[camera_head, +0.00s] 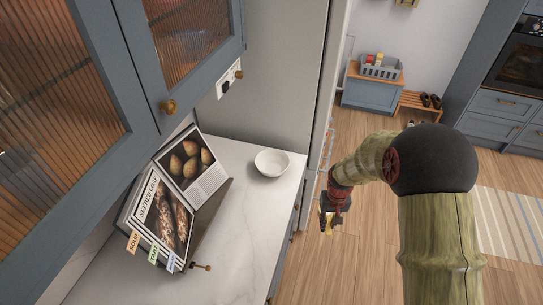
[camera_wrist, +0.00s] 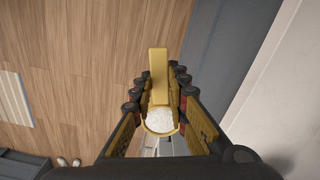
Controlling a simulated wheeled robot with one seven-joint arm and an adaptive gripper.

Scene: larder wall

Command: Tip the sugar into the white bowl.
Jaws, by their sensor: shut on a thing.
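The white bowl (camera_head: 272,163) stands upright on the pale worktop, near its far right corner; no contents can be made out. My gripper (camera_head: 331,211) is off to the right of the worktop, over the wooden floor. In the wrist view my gripper (camera_wrist: 160,88) is shut on a yellow scoop (camera_wrist: 157,62). White sugar (camera_wrist: 160,121) lies in the scoop's rounded end, between the fingers. In the head view only a small bit of the scoop (camera_head: 326,224) shows below the fingers. The bowl is out of the wrist view.
On the worktop (camera_head: 238,218), an open cookbook (camera_head: 163,212) on a stand is left of the bowl. Wall cupboards (camera_head: 110,70) hang above at left. A tall pale panel (camera_head: 275,75) rises behind the bowl. Open floor lies right of the worktop.

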